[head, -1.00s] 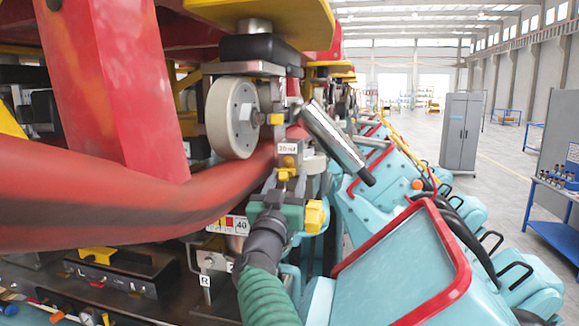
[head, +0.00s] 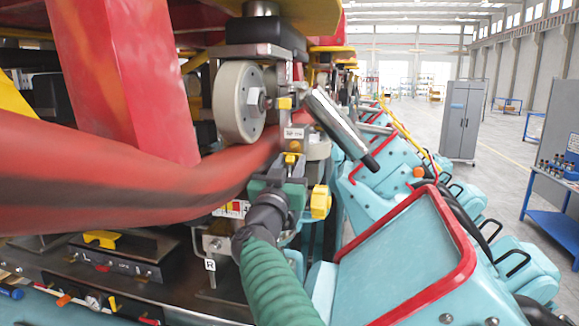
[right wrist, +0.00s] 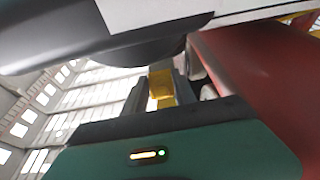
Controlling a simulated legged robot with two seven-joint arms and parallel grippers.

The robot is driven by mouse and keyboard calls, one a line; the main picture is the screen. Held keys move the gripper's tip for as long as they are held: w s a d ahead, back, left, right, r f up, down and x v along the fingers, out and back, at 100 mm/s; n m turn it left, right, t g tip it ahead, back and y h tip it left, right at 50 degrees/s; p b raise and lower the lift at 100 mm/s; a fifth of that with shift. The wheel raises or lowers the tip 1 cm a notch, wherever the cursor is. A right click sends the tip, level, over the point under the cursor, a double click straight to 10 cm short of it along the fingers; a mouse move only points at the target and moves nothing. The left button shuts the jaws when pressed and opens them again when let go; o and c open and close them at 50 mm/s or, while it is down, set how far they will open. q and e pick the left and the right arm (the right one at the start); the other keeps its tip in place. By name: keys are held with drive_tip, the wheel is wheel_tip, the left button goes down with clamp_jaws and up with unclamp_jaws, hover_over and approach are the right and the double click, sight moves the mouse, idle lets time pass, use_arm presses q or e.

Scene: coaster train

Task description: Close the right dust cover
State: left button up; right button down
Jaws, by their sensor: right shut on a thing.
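My right gripper (head: 291,162) is at the end of my green-sleeved arm, fingers up, below the pale wheel (head: 238,102). It is shut on a small yellow tab (head: 292,158). The right wrist view also shows the yellow tab (right wrist: 160,88) between the two fingers, under a large dark rounded part. I cannot tell for sure which part is the right dust cover, or whether the tab belongs to it. A tilted silver and black cylinder (head: 342,130) stands just right of the gripper. A label R (head: 210,264) hangs below left. My left gripper is not in view.
A thick red rail (head: 110,175) crosses the left side close to the gripper. Teal train seats (head: 400,255) with red edging fill the right. A black box (head: 125,262) with a yellow handle lies low left. Open floor lies beyond, near a grey cabinet (head: 462,120).

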drive_tip(key=shift+s+d+r+g+y, duration=0.15)
drive_tip(key=shift+r+g+y, duration=0.55)
drive_tip(key=shift+g, duration=0.6)
drive_tip(key=shift+a, duration=0.2)
drive_tip(key=shift+r, duration=0.1)
drive_tip(key=c, duration=1.3)
unclamp_jaws()
drive_tip(key=shift+d, duration=0.1)
